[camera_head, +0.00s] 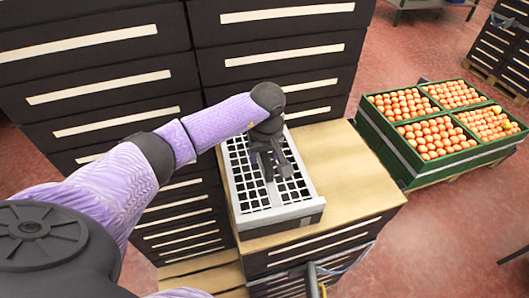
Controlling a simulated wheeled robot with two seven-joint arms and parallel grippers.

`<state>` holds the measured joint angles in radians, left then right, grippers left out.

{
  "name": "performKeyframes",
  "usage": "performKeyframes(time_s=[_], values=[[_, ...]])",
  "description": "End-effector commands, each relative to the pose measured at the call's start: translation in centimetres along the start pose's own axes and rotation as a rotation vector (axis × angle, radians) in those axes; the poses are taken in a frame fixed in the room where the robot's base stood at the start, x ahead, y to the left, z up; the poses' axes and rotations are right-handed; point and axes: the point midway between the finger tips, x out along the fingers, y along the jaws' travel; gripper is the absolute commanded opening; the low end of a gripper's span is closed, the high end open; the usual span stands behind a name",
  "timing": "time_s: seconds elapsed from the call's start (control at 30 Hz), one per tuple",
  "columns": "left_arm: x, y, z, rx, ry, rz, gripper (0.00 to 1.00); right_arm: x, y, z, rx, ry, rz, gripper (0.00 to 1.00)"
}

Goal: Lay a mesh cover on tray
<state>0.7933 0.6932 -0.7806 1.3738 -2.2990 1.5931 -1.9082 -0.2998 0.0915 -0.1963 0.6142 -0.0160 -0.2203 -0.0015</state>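A light grey rectangular tray (308,210) lies on the wooden top of a dark crate stack. A grid of dark and white squares (284,194) fills its top; I cannot tell whether this is a mesh cover lying on it or the tray's own inside. My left gripper (271,170) is over the middle of the grid, pointing down, with its two dark fingers apart. I see nothing between them. Whether the fingertips touch the grid is unclear. The gripper hides part of the grid.
Tall dark crate stacks (90,75) stand behind and left of the tray. Bare wooden top (352,190) lies right of it. A cable (350,265) shows at the bottom.

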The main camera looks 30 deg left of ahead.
Motion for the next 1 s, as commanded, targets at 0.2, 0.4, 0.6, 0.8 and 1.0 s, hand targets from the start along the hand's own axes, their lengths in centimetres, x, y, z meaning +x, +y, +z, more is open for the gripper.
performKeyframes(time_s=[0.2,0.4,0.6,0.8,1.0], values=[[0.0,0.0,0.0,0.000,-0.001,-0.001,0.67,0.0,-0.1,0.0,0.000,0.001,-0.002,0.59],[-2.9,0.0,-0.1,0.002,0.004,0.002,0.67,-0.5,-0.1,-0.1,0.000,0.002,-0.002,0.59],[-7.8,0.0,-0.1,0.001,0.004,0.002,0.67,-0.8,-0.1,-0.2,0.000,0.003,-0.001,0.59],[-9.9,0.0,0.0,0.000,0.000,0.000,0.67,-0.9,-0.1,-0.2,0.000,0.004,-0.001,0.59],[-9.9,0.0,0.0,0.000,-0.001,0.000,0.67,-0.8,0.0,-0.2,0.000,0.003,-0.001,0.59]])
